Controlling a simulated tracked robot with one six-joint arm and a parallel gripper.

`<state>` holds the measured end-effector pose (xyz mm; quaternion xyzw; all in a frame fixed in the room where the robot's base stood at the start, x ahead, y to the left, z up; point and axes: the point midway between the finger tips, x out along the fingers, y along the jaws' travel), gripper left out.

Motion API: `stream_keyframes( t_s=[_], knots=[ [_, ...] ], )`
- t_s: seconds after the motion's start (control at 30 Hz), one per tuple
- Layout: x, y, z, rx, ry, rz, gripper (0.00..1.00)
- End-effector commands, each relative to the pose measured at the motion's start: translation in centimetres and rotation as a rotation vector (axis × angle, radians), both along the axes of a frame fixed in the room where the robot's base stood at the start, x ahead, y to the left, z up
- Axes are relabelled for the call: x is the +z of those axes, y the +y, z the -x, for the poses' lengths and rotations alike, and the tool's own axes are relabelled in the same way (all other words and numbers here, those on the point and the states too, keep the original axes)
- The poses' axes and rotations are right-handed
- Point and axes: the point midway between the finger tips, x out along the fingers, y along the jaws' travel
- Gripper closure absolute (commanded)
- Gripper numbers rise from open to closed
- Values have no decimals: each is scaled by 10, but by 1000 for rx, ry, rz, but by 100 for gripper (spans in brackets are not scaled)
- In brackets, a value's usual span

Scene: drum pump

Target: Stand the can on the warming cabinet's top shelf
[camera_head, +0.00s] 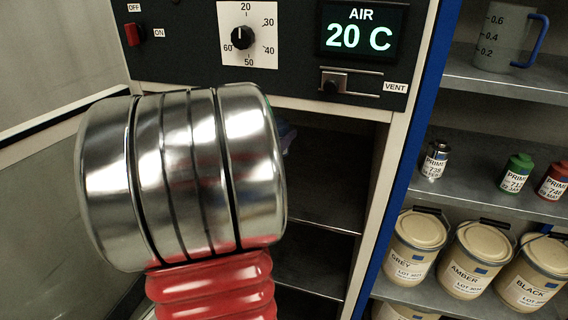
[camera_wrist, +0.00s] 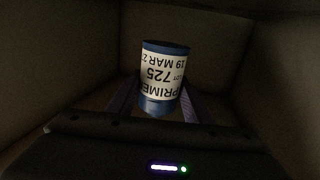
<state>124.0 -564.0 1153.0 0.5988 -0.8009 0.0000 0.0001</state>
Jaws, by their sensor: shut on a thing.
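The can (camera_wrist: 165,75) is blue with a white label reading 725, upside down in the wrist view. My gripper (camera_wrist: 160,103) has its two purple fingers on either side of the can and is shut on it. The wrist view shows dark, boxy walls around the can. I cannot tell whether the can's base touches a shelf. In the head view the warming cabinet (camera_head: 411,150) stands ahead with dark shelves (camera_head: 325,208) in its opening. My silver and red arm hides much of the opening, the can and nearly all of my gripper.
The control panel (camera_head: 287,60) above the opening has a dial, a red switch, a vent slider and a display reading 20 C. To the right, a rack (camera_head: 470,198) holds a measuring jug (camera_head: 502,38), small primer cans (camera_head: 516,172) and several tubs (camera_head: 468,262).

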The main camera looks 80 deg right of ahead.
Motion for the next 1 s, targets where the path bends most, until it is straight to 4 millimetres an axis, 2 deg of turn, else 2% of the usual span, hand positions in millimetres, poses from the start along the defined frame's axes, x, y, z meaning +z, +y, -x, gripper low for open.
stream_keyframes(
  t_s=[0.3,0.43,0.77,1.0],
  knots=[
    [-45,0,1,-2,2,-2,86],
    [-51,0,1,-2,0,0,86],
    [-53,-1,2,-3,0,0,86],
    [-76,0,2,-4,2,-3,86]
  ],
)
